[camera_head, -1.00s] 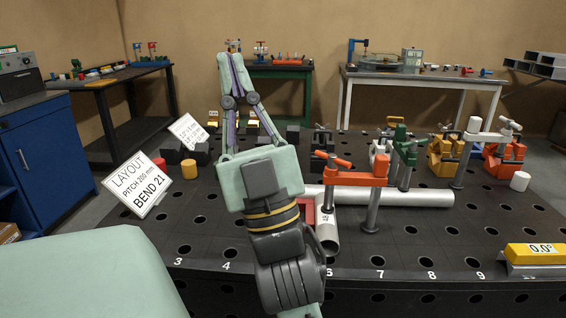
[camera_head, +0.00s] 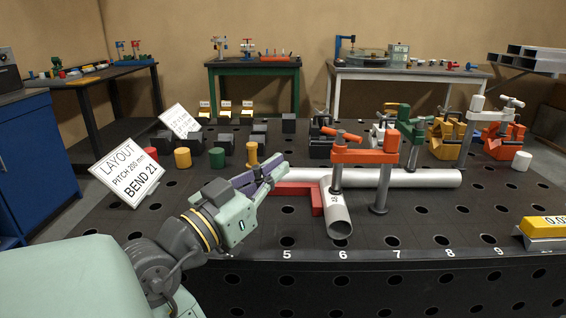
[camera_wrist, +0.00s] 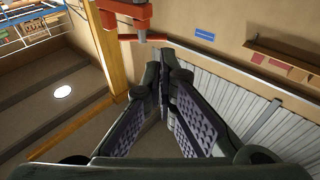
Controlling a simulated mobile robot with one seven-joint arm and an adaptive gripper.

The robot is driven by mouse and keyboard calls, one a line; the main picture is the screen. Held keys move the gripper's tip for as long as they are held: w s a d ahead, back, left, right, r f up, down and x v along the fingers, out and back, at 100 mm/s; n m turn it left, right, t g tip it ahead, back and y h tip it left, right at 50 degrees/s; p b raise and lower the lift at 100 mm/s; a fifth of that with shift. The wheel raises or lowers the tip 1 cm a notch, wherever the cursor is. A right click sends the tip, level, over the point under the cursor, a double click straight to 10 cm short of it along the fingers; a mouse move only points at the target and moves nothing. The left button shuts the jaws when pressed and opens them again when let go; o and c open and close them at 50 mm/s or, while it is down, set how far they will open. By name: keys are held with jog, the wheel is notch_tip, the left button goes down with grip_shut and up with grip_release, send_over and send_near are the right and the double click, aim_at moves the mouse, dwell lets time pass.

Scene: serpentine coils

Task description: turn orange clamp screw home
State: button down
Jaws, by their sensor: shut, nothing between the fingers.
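The orange clamp (camera_head: 370,157) stands on the dark perforated table in the head view. Its round post (camera_head: 379,190) is at the right. Its screw spindle (camera_head: 336,177) at the left comes down to a short pale tube, and its orange handle (camera_head: 342,135) is on top. My gripper (camera_head: 283,168) is left of the clamp, apart from it, with its fingers pointing right and slightly up. The fingers are shut and empty; they also show in the wrist view (camera_wrist: 162,78). A red-orange part (camera_wrist: 125,14) is at the top there; I cannot tell if it is the clamp.
The short tube (camera_head: 339,217) and a long pale tube (camera_head: 420,178) lie by the clamp, with a red angle piece (camera_head: 316,197) on the left. A green clamp (camera_head: 412,125) stands behind. A layout sign (camera_head: 128,172) and coloured cylinders are left.

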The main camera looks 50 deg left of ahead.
aim_at(325, 132)
jog(key=p+x, duration=0.3)
jog(key=x, duration=0.9)
